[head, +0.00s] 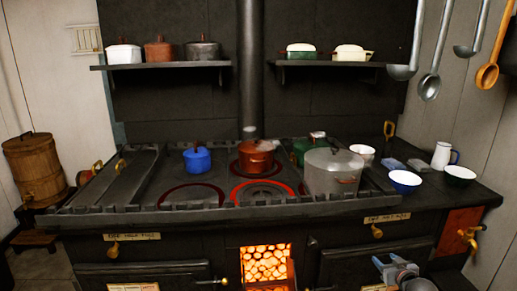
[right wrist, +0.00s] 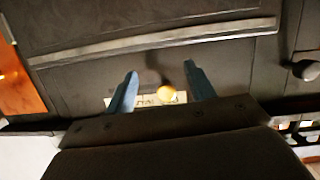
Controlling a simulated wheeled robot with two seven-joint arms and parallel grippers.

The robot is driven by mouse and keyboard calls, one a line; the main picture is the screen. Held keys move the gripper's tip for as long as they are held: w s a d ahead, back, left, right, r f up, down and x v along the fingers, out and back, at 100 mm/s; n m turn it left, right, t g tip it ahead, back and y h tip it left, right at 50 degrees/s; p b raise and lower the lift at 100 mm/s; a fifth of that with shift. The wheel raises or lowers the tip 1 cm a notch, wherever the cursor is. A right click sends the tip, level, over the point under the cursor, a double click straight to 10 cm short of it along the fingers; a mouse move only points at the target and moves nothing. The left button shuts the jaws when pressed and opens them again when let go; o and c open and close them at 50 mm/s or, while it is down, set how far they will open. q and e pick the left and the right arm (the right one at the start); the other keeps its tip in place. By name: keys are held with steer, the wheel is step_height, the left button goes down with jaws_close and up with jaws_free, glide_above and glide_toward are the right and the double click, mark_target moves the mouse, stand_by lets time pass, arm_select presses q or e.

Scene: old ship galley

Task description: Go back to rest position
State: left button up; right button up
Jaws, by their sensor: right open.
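My right gripper (head: 393,265) shows at the lower right of the head view, in front of the stove's lower right door and below the cooktop edge. Its two blue fingers are apart and empty in the right wrist view (right wrist: 160,82). Between them, farther off, a round brass knob (right wrist: 166,94) and a paper label (right wrist: 147,99) show on the dark stove front. My left gripper is not in the head view.
The black stove (head: 230,218) carries a blue pot (head: 197,160), a copper-red pot (head: 256,157), a green pot (head: 301,147) and a large grey pot (head: 333,172). Bowls (head: 405,180) stand at right. A fire glows in the firebox (head: 265,263). Ladles (head: 430,86) hang at upper right.

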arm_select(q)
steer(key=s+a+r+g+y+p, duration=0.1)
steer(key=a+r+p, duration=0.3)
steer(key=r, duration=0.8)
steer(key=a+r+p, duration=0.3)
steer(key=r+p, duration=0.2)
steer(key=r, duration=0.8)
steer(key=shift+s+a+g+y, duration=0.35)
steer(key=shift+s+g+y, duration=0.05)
arm_select(e)
steer(key=s+a+f+g, duration=0.1)
steer(key=s+a+g, duration=0.3)
steer(key=s+a, duration=0.7)
steer(key=s+a+f+g, duration=0.1)
steer(key=s+a+g, duration=0.3)
steer(key=s+a, duration=0.7)
steer(key=s+a+f+n+g+y, duration=0.1)
steer(key=s+a+g, duration=0.3)
steer(key=s+a, duration=0.7)
steer(key=s, duration=1.3)
steer(key=shift+f+g, duration=0.3)
steer(key=shift+f, duration=0.1)
